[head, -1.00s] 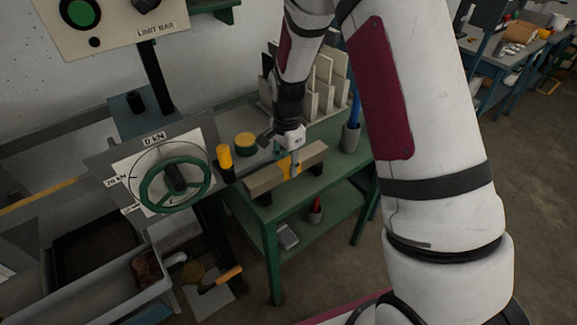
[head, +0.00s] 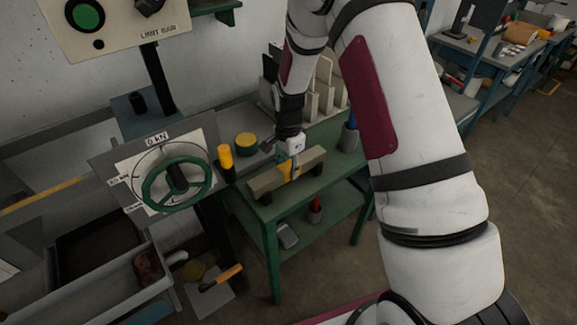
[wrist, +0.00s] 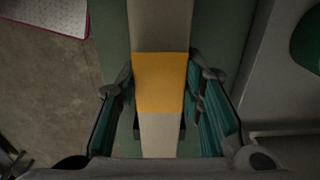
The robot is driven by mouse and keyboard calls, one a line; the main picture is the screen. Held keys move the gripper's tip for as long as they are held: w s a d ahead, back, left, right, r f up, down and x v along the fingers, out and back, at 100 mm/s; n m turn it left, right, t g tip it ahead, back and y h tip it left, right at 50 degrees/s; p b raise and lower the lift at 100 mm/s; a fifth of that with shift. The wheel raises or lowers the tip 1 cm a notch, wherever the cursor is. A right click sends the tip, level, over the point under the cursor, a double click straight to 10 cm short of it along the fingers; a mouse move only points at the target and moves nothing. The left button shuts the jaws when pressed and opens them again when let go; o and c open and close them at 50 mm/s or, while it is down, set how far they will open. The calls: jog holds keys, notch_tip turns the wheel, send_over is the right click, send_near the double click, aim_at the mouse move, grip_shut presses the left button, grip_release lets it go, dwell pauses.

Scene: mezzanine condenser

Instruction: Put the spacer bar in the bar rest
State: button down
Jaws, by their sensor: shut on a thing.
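The spacer bar (head: 265,183) is a long beige-grey bar with a yellow band round its middle. It lies level over two black supports (head: 318,169), which look like the bar rest, on the green table. I cannot tell whether its underside touches both. My gripper (head: 290,170) points down and is shut on the bar at the band. In the wrist view the yellow band (wrist: 160,82) sits between the teal finger pads of my gripper (wrist: 160,95). Most of the rest is hidden under the bar.
A green handwheel (head: 176,186) is further left. A rack of upright boards (head: 325,85) and a grey cup (head: 349,138) stand behind.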

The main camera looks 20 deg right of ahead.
jog(key=c, duration=1.1)
grip_release()
jog(key=shift+f, duration=0.1)
notch_tip(320, 180, up, 12)
jog(key=b, duration=0.1)
notch_tip(320, 180, up, 10)
jog(key=n+t, duration=0.1)
jog(key=n, duration=0.2)
send_over(288, 166)
jog(key=s, duration=0.5)
jog(key=shift+s+d+r+n+t, duration=0.1)
jog(key=shift+s+r+n+t, duration=0.65)
jog(key=shift+s+r+n, duration=2.1)
jog(key=shift+s+r+n+t, duration=0.7)
jog(key=shift+s+r+n, duration=0.3)
jog(key=shift+s, duration=3.8)
jog(key=shift+s+d+r+n+t, duration=0.1)
jog(key=shift+s+r+n+t, duration=0.65)
jog(key=shift+s+r+n, duration=2.1)
